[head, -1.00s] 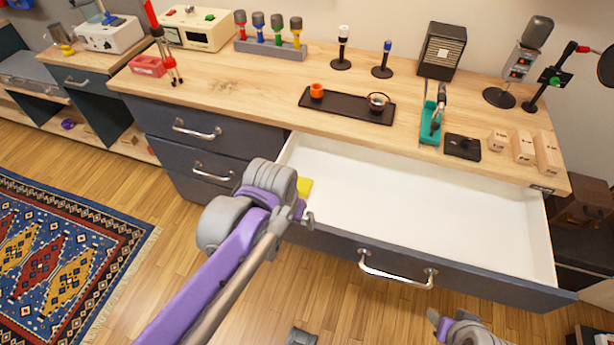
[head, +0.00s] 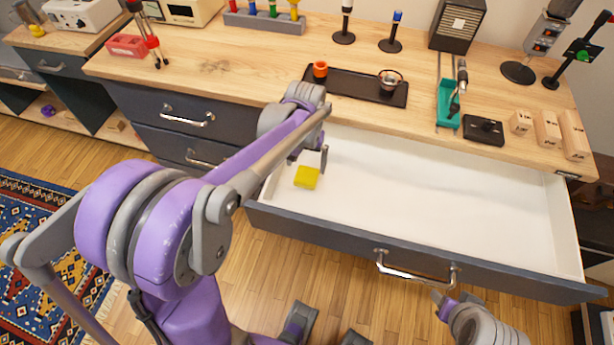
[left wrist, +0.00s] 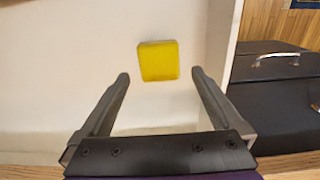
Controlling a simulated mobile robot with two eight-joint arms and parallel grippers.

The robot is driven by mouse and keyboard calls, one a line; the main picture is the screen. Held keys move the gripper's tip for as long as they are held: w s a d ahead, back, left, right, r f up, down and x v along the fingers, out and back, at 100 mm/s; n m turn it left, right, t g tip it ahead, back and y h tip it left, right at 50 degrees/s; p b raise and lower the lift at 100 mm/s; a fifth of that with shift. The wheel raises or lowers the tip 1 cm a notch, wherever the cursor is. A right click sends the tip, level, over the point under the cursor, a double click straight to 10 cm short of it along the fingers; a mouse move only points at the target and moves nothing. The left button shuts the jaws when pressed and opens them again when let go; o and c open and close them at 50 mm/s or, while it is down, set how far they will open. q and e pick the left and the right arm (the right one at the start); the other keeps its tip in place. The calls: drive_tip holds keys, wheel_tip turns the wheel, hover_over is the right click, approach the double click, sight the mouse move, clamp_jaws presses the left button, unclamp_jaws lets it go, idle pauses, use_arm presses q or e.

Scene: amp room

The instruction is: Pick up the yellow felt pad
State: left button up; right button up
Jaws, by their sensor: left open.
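The yellow felt pad (head: 307,177) lies flat on the white floor of the open drawer (head: 440,195), near its left end. In the left wrist view the pad (left wrist: 158,61) shows whole, just beyond the fingertips and between their lines. My left gripper (left wrist: 157,76) is open and empty, with its two dark fingers apart. In the head view my left gripper (head: 323,160) hangs over the left part of the drawer, close to the pad and partly hidden by my arm. Part of my right arm shows at the drawer's front, and its fingers are not clear.
The drawer's front panel and handle (head: 415,272) stand out from the cabinet. The drawer's left wall (left wrist: 225,60) is close beside the pad. The worktop above holds a dark tray (head: 350,86) and a teal holder (head: 448,105). The drawer's middle and right are empty.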

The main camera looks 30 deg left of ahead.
sight(306, 177)
use_arm(q)
wheel_tip(306, 177, down, 6)
drive_tip(key=shift+s+d+r, duration=0.15)
drive_tip(key=shift+c, duration=0.2)
drive_tip(key=c, duration=1.1)
wheel_tip(306, 177, up, 10)
drive_tip(key=shift+r+p, duration=0.1)
drive_tip(key=shift+p, duration=0.25)
